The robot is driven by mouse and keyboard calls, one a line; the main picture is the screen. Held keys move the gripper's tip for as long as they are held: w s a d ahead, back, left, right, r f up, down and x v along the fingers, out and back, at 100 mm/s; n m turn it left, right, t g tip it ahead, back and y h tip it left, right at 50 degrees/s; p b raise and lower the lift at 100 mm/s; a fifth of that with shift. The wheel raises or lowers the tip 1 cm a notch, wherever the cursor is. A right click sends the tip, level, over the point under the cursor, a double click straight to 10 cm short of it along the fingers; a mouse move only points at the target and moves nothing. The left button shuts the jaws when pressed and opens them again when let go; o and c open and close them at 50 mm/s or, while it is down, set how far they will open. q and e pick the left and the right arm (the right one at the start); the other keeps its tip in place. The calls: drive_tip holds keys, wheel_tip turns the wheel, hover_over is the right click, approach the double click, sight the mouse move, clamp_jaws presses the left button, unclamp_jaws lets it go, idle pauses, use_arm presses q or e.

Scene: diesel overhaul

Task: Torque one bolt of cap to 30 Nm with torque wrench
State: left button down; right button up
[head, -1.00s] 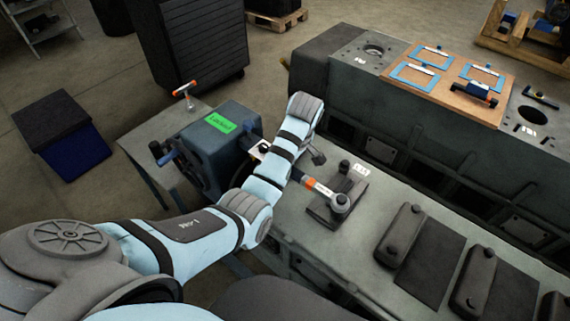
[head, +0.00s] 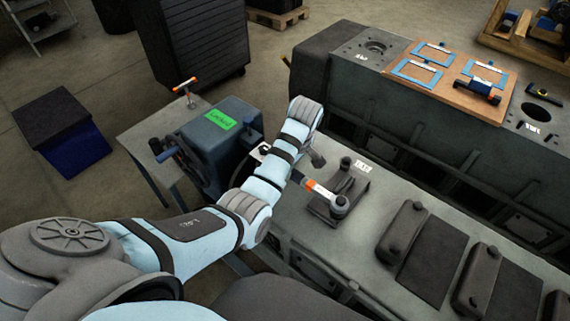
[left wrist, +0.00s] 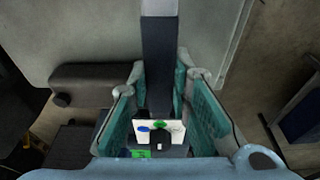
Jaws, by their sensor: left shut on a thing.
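In the head view the torque wrench (head: 319,189), with an orange band and a white label, reaches from behind my left arm down to the right. Its round head sits over the nearer bolt position of the dark cap (head: 322,212). In the head view my arm mostly hides the gripper and handle. My right gripper is in neither view.
A blue-grey machine with a green label (head: 221,121) stands close left of my arm. The engine block (head: 400,110) runs behind, carrying a wooden board (head: 437,87) with blue frames.

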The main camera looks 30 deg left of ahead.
use_arm(q)
drive_tip(key=shift+w+r, duration=0.1)
idle(0.3)
drive_tip(key=shift+w+d, duration=0.1)
drive_tip(key=shift+w, duration=0.1)
drive_tip(key=shift+w+r, duration=0.1)
drive_tip(key=shift+w, duration=0.15)
drive_tip(key=shift+w+d+p, duration=0.15)
drive_tip(key=shift+w+p, duration=0.2)
drive_tip(key=shift+w, duration=0.2)
idle(0.6)
drive_tip(key=shift+w+d+m, duration=0.1)
drive_tip(key=shift+w+m, duration=0.15)
drive_tip(key=shift+m, duration=0.05)
drive_tip(key=shift+w, duration=0.25)
drive_tip(key=shift+w+d+m+t, duration=0.1)
drive_tip(key=shift+m+t, duration=0.2)
drive_tip(key=shift+w+d, duration=0.1)
drive_tip(key=shift+w, duration=0.2)
